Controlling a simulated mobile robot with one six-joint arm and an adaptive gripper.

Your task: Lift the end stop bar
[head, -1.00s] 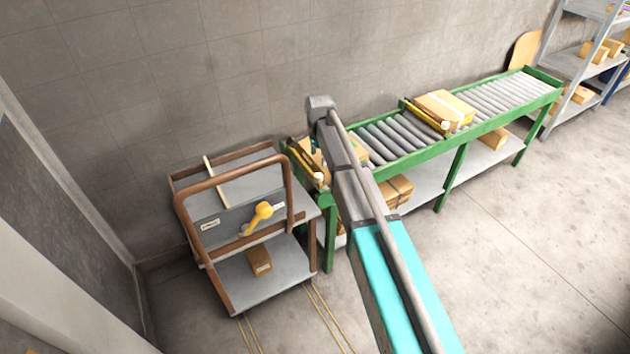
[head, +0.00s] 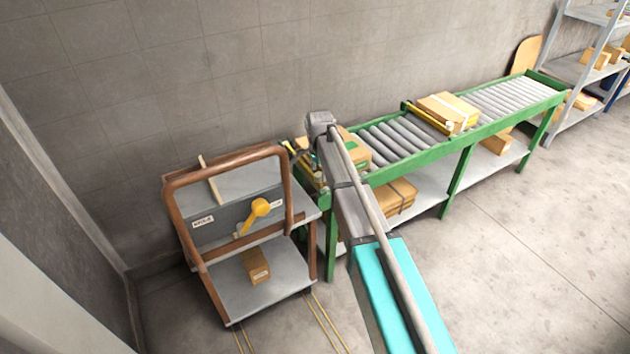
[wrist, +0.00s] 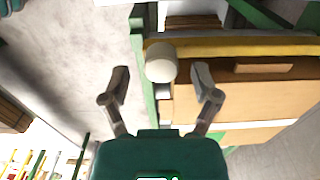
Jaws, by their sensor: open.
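The end stop bar (head: 301,163) is a yellow bar across the left end of the roller conveyor, beside a cardboard box (head: 356,150). My forearm partly covers this area in the head view. In the wrist view the yellow bar (wrist: 240,47) runs across the upper right, with a pale round knob (wrist: 161,64) at its left end. My gripper (wrist: 161,88) is open and empty. Its two fingers stand either side of the knob's line, with the knob ahead of them; I see no contact. The fingers are hidden or too small to make out in the head view.
The green conveyor (head: 460,137) carries a second yellow bar (head: 427,117) and another box (head: 447,112). A brown-framed cart (head: 223,275) with a yellow lever (head: 253,216) stands close to the conveyor's left end. Open floor lies at the right front.

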